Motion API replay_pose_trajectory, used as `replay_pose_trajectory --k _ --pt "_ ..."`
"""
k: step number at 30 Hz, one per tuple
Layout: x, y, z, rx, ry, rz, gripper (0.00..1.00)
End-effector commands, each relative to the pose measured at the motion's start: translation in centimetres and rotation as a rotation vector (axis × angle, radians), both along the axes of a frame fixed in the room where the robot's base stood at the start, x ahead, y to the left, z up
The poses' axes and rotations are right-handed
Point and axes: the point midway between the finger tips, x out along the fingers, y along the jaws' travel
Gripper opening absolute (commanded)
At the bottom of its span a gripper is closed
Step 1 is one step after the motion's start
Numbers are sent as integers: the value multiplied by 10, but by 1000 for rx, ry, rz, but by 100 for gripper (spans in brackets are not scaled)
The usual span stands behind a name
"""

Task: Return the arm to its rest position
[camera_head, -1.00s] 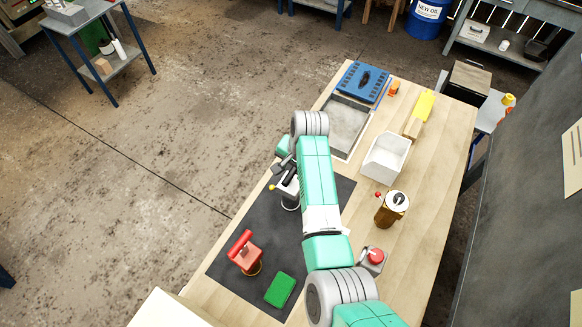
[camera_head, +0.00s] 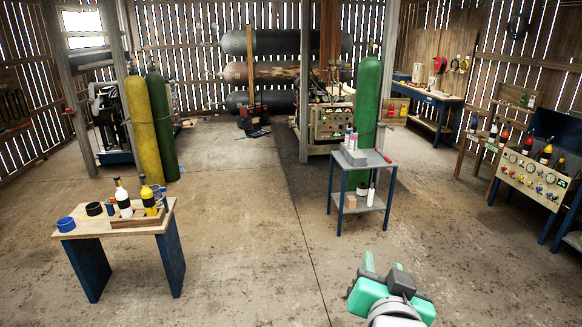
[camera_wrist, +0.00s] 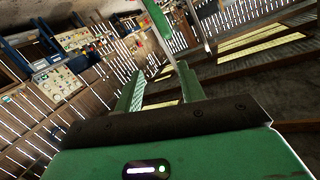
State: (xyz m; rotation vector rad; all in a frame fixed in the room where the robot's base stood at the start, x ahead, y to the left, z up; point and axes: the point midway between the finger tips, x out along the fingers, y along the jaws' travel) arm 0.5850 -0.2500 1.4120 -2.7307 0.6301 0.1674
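My arm, green with grey and dark parts, shows at the bottom right of the head view; only its end section is in the picture. My gripper (camera_wrist: 160,90) shows in the wrist view with its two green fingers apart. Nothing is held between them. It points out into the room, with no object touching it. The workbench with the compressor parts is out of view.
The floor (camera_head: 240,230) is open around my arm. A small metal table (camera_head: 375,160) stands ahead and a wooden table (camera_head: 120,225) with bottles stands at left. A green gas cylinder (camera_head: 366,100) is behind the metal table. A gauge panel (camera_head: 530,178) is at right.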

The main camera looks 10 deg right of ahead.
Motion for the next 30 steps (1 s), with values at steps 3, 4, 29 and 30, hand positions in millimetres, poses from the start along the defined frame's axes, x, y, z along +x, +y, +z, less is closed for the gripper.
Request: replay_pose_trajectory --k 3,4,29,30 --pt "-15 81 75 -168 -188 121 39" --pt "-23 100 93 -207 -238 147 39" --pt "-145 254 358 -447 -714 350 39" --pt "-145 254 358 -447 -714 350 39"
